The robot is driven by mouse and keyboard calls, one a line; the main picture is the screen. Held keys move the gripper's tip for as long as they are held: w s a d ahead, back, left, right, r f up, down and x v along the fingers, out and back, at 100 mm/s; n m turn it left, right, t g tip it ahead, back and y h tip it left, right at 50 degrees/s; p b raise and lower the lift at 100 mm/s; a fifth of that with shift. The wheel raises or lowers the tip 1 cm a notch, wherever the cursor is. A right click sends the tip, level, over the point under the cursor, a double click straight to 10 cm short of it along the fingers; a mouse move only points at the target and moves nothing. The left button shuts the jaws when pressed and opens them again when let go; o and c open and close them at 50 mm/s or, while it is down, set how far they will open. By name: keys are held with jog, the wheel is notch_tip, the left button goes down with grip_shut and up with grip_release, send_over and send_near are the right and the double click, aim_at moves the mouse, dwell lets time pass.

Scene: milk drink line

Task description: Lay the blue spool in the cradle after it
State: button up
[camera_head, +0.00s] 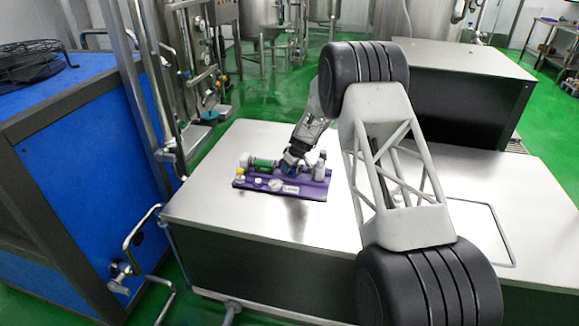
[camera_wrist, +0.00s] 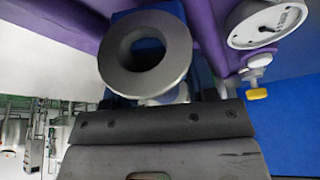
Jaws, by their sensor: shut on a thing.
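The purple base (camera_head: 310,192) stands on the steel table and bears a row of parts. A green spool (camera_head: 263,163) lies in that row at the left. My gripper (camera_head: 291,164) reaches down just right of it, shut on the blue spool (camera_head: 287,168), which is mostly hidden by my fingers in the head view. In the wrist view, a grey ring-shaped end (camera_wrist: 172,55) shows beyond my gripper (camera_wrist: 165,100), with blue around it. The cradle under the blue spool is hidden, so I cannot tell whether the spool touches it.
A round gauge (camera_head: 276,185) and a yellow knob (camera_head: 240,172) stand at the base's front and left. A grey upright part (camera_head: 320,168) stands close at the right. The steel table (camera_head: 215,205) is bare around the base. A blue cabinet (camera_head: 90,170) stands left.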

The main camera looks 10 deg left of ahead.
jog(key=shift+f, duration=0.15)
jog(key=o, duration=1.4)
jog(key=shift+v, duration=3.9)
jog(key=shift+d, duration=0.1)
